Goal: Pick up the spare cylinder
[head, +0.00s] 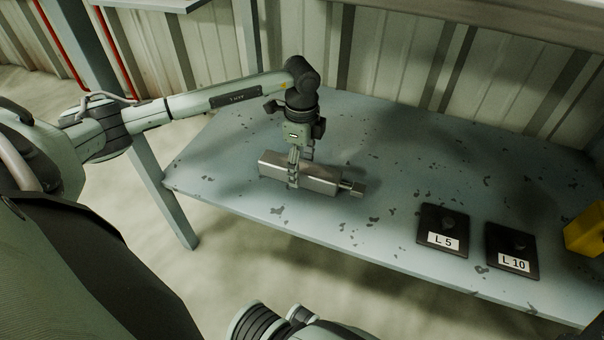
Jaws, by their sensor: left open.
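The spare cylinder (322,181) is a grey metal body with squared sides and a short rod with an end piece at its right end. It lies on its side on the worn grey-blue table (395,215), left of the middle. My left gripper (294,181) points down over the left part of the cylinder. Its fingers are open, and one shows in front of the body's near side. The far finger is mostly hidden, and I cannot tell if either touches the metal. My right gripper is out of the frame.
Two dark plates labelled L 5 (443,228) and L 10 (512,249) lie at the table's right front. A yellow object (586,231) is at the right edge. A ribbed wall (400,60) stands behind. The table's middle is clear.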

